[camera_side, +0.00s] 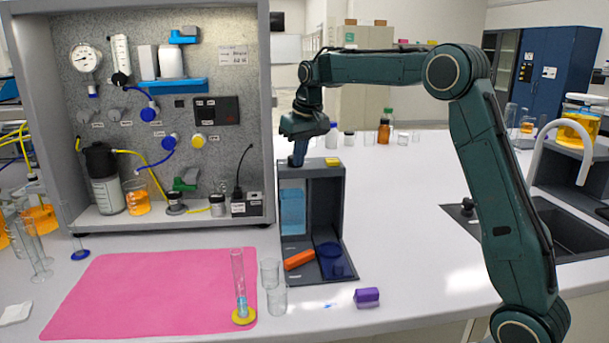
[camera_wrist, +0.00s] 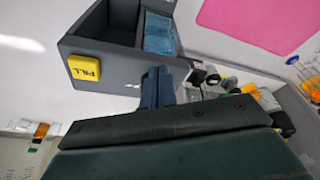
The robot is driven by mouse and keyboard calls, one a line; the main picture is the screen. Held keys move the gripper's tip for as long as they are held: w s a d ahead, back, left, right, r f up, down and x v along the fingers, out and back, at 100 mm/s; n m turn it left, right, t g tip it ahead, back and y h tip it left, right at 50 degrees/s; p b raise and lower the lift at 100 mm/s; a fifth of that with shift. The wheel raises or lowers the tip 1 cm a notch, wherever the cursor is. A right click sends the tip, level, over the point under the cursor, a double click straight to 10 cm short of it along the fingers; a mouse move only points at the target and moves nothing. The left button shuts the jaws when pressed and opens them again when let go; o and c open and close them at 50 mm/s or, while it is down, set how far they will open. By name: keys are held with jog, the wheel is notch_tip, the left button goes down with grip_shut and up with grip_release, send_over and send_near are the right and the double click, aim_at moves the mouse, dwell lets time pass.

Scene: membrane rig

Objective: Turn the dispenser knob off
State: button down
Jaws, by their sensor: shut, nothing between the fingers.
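A grey open-fronted box, seemingly the dispenser (camera_side: 340,215), stands on the bench right of the panel. It also shows in the wrist view (camera_wrist: 115,65). A yellow button (camera_side: 332,161) sits on its top; in the wrist view this yellow block (camera_wrist: 85,67) reads FILL. My gripper (camera_side: 298,163) points down, shut and empty, at the box's top left of the yellow button. In the wrist view my gripper's dark blue fingers (camera_wrist: 157,72) are together near the box's edge. I cannot make out a knob on the box; it may be hidden behind my fingers.
The box holds a light blue block (camera_side: 292,210), an orange piece (camera_side: 299,260) and a dark blue round part (camera_side: 330,258). A panel (camera_side: 225,100) with valves stands left. Glassware and a purple block (camera_side: 366,296) are in front. A pink mat (camera_side: 140,290) is mostly clear.

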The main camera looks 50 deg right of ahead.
jog(key=shift+w+d, duration=0.15)
dwell(0.6)
jog(key=shift+s+d, duration=0.2)
jog(key=shift+d, duration=0.3)
jog(key=shift+s+d, duration=0.2)
jog(key=shift+d, duration=0.3)
jog(key=shift+s, duration=0.4)
dwell(0.4)
jog(key=shift+r, duration=0.1)
notch_tip(320, 180, up, 6)
jog(key=shift+f, duration=0.1)
dwell(0.6)
